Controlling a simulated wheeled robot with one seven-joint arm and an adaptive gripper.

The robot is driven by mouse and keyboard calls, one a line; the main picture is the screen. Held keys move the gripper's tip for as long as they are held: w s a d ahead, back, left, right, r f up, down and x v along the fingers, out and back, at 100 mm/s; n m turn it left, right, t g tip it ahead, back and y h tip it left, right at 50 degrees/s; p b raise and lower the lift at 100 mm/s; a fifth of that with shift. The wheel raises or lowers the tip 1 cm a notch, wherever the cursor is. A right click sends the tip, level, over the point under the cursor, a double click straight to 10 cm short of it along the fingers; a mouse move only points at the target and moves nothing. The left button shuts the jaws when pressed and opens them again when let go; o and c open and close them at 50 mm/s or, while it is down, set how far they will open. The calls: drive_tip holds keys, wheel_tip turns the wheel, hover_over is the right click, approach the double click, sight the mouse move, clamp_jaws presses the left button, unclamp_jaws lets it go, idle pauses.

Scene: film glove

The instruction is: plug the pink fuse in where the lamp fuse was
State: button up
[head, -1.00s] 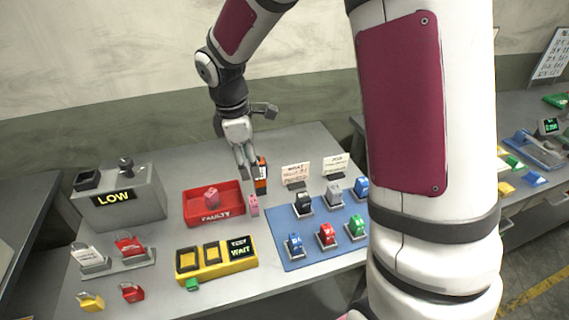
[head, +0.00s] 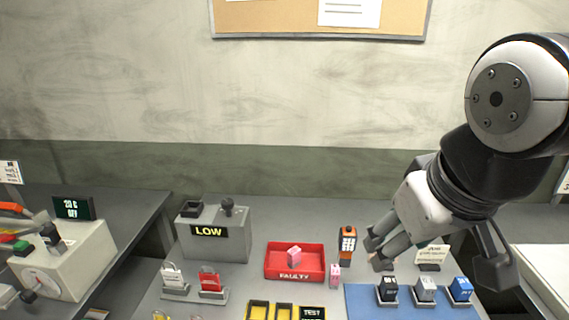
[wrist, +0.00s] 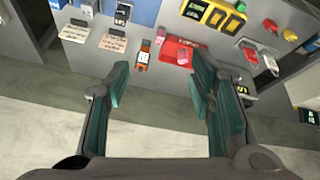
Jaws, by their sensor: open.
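One pink fuse (head: 294,257) lies in the red tray marked FAULTY (head: 277,273). A second pink block, apparently also a fuse (head: 335,275), stands just right of the tray. It also shows in the wrist view (wrist: 160,36). My gripper (head: 373,254) is open and empty, above the back of the table, right of the second pink fuse. I cannot tell which socket held the lamp fuse.
An orange tester (head: 348,243) stands close to my fingers. A grey box reading LOW (head: 213,245) is at the left. A yellow tester (wrist: 222,14) is near the tray.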

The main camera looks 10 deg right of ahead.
drive_tip(key=shift+o, duration=0.5)
drive_tip(key=shift+s+a+m+t+y, duration=0.15)
drive_tip(key=shift+s+m+t+y, duration=0.15)
drive_tip(key=shift+s+m, duration=0.5)
drive_tip(key=n+g, duration=0.6)
drive_tip(key=n, duration=1)
hover_over(337, 270)
wheel_tip(337, 270, down, 20)
drive_tip(key=f, duration=0.8)
drive_tip(key=shift+w+d+b, duration=0.2)
drive_tip(key=shift+w+b, duration=0.05)
drive_tip(key=shift+b, duration=0.1)
drive_tip(key=f, duration=0.3)
drive_tip(key=f+p, duration=0.1)
drive_tip(key=shift+s+a+f, duration=0.15)
drive_tip(key=shift+s+f, duration=0.1)
drive_tip(key=shift+s, duration=0.05)
drive_tip(key=shift+f, duration=0.5)
drive_tip(key=shift+w, duration=0.1)
clamp_jaws()
